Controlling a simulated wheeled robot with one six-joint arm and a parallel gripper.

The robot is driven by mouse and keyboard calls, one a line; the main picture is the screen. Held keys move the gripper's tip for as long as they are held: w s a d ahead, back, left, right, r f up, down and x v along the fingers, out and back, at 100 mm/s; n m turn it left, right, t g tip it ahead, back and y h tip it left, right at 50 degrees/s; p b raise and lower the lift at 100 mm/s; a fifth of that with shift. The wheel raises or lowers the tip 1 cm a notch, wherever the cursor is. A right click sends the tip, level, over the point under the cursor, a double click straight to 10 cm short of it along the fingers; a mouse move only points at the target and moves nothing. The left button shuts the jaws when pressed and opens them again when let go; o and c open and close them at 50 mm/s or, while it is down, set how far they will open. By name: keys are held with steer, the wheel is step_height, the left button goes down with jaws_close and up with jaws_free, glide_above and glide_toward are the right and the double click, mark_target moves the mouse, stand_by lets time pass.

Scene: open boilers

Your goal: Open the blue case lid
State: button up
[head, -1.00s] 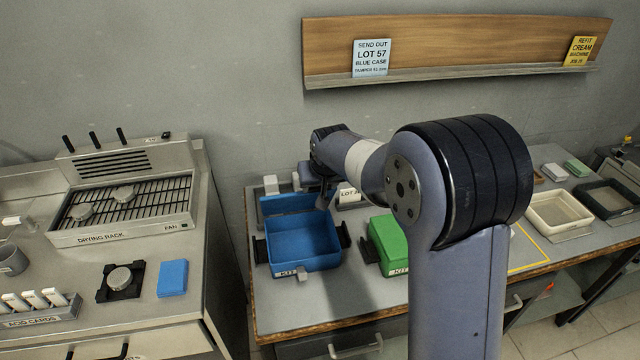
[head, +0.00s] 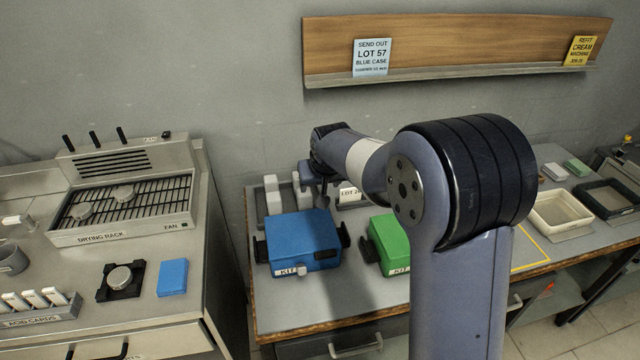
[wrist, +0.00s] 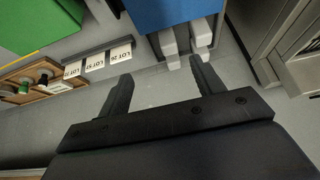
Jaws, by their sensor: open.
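The blue case (head: 302,240) stands on the bench, labelled KIT, with dark handles at its sides. Its blue lid (head: 300,230) is down over the box and the inside is hidden. The front latch (head: 301,270) is pale. In the wrist view the blue case (wrist: 175,12) shows at the top edge. My gripper (wrist: 160,70) is open and empty, its fingertips apart from the case. In the head view my gripper is just behind the case's far right side, partly hidden by my arm.
A green case (head: 386,243) stands to the right of the blue one. White blocks (head: 272,196) stand behind the blue case, close to my gripper. Lot cards (wrist: 97,62) stand nearby. A drying rack (head: 120,205) is on the left bench.

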steer(key=b+v, duration=0.1)
steer(key=v, duration=0.9)
steer(key=shift+r+b, duration=0.15)
steer(key=shift+b, duration=0.2)
steer(key=shift+s, duration=0.1)
steer(key=p+x, duration=0.2)
steer(key=x, duration=0.8)
steer(key=shift+w+f, duration=0.25)
steer(key=shift+f, duration=0.05)
steer(key=shift+r, duration=0.1)
